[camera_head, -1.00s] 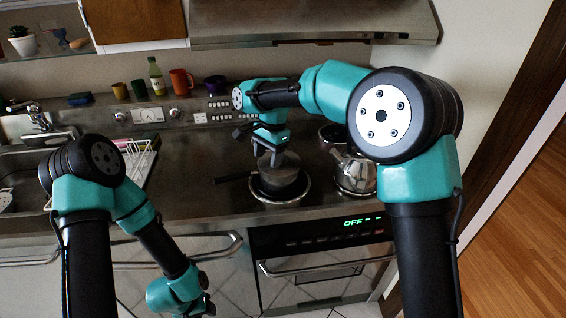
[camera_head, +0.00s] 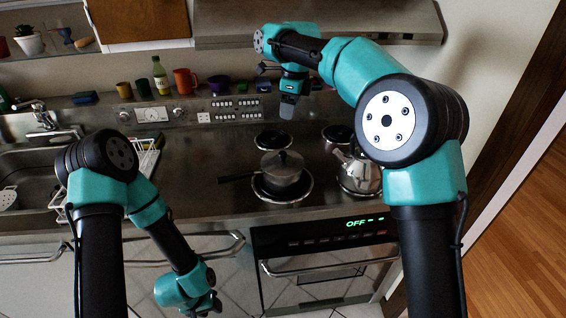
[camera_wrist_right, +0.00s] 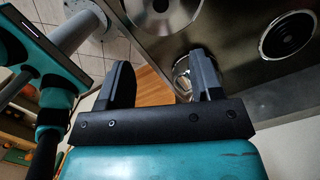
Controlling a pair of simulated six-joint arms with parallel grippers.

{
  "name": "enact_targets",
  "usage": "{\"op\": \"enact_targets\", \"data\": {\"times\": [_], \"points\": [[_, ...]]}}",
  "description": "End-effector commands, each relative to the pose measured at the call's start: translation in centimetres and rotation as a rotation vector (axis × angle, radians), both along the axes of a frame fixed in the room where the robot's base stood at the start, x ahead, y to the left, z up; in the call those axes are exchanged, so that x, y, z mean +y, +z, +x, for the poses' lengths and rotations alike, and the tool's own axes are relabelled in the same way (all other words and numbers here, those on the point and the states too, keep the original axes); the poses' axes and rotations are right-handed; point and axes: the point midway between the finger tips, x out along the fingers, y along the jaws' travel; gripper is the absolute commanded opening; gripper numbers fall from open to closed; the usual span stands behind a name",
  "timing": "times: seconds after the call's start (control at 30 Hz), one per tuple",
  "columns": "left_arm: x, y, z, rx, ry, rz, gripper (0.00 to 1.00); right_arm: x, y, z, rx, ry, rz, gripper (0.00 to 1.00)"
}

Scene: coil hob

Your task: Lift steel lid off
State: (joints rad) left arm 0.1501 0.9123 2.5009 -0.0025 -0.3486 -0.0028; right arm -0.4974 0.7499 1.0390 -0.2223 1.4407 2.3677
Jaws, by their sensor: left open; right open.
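The steel lid (camera_head: 282,159) with a dark knob sits on the saucepan (camera_head: 284,178), whose dark handle points left. The pan stands on the front left coil. My right gripper (camera_head: 288,108) is raised above and behind the lid, apart from it; its jaws are open and empty in the right wrist view (camera_wrist_right: 162,88). A round shiny shape at the top of that view looks like the lidded pan, partly cut off. My left gripper (camera_head: 204,304) is low in front of the cabinets, far from the pan, open, its fingers small in view.
A steel kettle (camera_head: 358,172) stands right of the pan. The rear coils (camera_head: 272,140) are bare. The range hood (camera_head: 320,22) overhangs the rear. Counter left of the pan is clear.

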Motion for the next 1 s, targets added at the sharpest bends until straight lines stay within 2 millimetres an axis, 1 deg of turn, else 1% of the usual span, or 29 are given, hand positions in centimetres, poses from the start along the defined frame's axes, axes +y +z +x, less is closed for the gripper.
{"op": "enact_targets", "data": {"times": [0.13,0.23,0.8,0.9,1.0], "points": [[0.0,0.0,0.0,0.0,0.0,0.0,0.43,0.1,-0.5,0.0,0.002,0.001,0.0,0.59],[0.0,0.0,0.0,0.0,0.0,0.0,0.43,0.2,-1.6,0.0,0.002,0.002,-0.001,0.59],[0.0,0.0,0.0,0.0,0.0,0.0,0.43,1.3,-10.9,0.3,0.002,0.002,-0.001,0.59],[0.0,0.0,0.0,0.0,0.0,0.0,0.43,1.4,-11.8,0.4,0.001,0.002,-0.001,0.59],[0.0,0.0,0.0,0.0,0.0,0.0,0.43,1.4,-12.2,0.4,0.0,0.002,0.0,0.59]]}}
